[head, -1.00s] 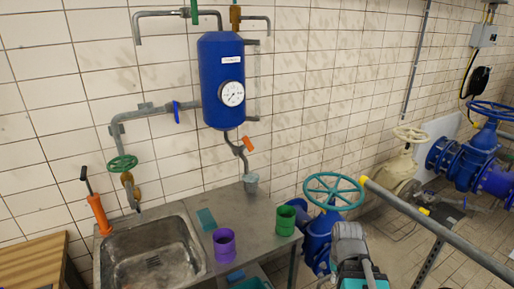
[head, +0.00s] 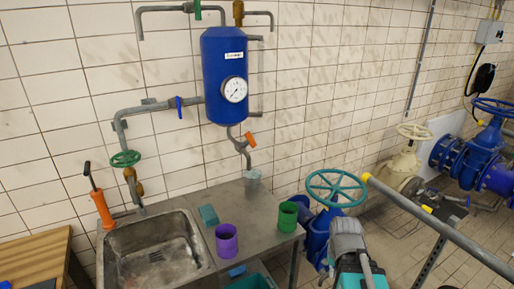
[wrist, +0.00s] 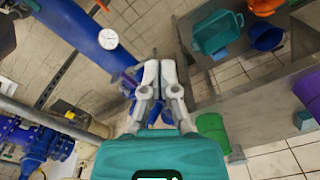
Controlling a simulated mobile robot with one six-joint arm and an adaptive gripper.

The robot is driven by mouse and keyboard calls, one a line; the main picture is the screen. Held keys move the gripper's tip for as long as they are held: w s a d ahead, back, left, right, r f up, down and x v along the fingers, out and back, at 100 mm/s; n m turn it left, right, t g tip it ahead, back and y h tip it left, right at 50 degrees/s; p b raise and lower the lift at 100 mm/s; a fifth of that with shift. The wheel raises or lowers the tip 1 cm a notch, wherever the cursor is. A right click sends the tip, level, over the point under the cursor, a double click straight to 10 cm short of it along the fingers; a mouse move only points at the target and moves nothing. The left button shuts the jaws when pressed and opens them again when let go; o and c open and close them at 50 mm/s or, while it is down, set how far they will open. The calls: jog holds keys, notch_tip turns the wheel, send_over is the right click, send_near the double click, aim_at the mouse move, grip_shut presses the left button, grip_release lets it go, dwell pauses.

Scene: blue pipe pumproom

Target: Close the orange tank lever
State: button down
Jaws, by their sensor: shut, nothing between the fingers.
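The blue tank (head: 224,75) with a round gauge hangs on the tiled wall in the head view. The orange tank lever (head: 250,139) is on the thin outlet pipe below it, just above the metal counter. It sits slanted, its end to the right of the pipe. I cannot tell its exact valve position. My gripper (wrist: 160,63) is shut and empty in the wrist view, pointing over the floor beside the counter. My arm shows at the lower right of the head view, well away from the lever. The lever is not clearly visible in the wrist view.
On the counter (head: 185,204) stand a purple cup (head: 226,242), a green cup (head: 287,216) and a grey cup (head: 252,179) below the outlet. A teal handwheel valve (head: 336,188) and a grey rail (head: 430,228) are near my arm. A sink (head: 150,253) is left.

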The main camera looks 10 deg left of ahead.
jog(key=w+r+n+t+h, duration=0.2)
jog(key=w+r+n+t, duration=0.4)
jog(key=w, duration=0.6)
jog(key=w+r+n+t+h, duration=0.25)
jog(key=w+r+t, duration=0.45)
jog(key=w, duration=0.5)
jog(key=w+a+r+n+t+y, duration=0.5)
jog(key=w+a+r+n, duration=0.1)
jog(key=a+n, duration=0.25)
jog(key=n+g+y+p, duration=0.1)
jog(key=n+g+y, duration=0.2)
jog(key=n+y, duration=0.85)
send_near(254, 144)
jog(key=s+d+r+n+h, duration=0.1)
jog(key=s+d+h, duration=0.1)
jog(key=s, duration=0.3)
jog(key=shift+s+d+n, duration=0.35)
jog(key=shift+d, duration=0.1)
jog(key=shift+w, duration=0.15)
jog(key=x, duration=1.3)
jog(key=shift+w+a, duration=0.25)
jog(key=shift+a, duration=0.1)
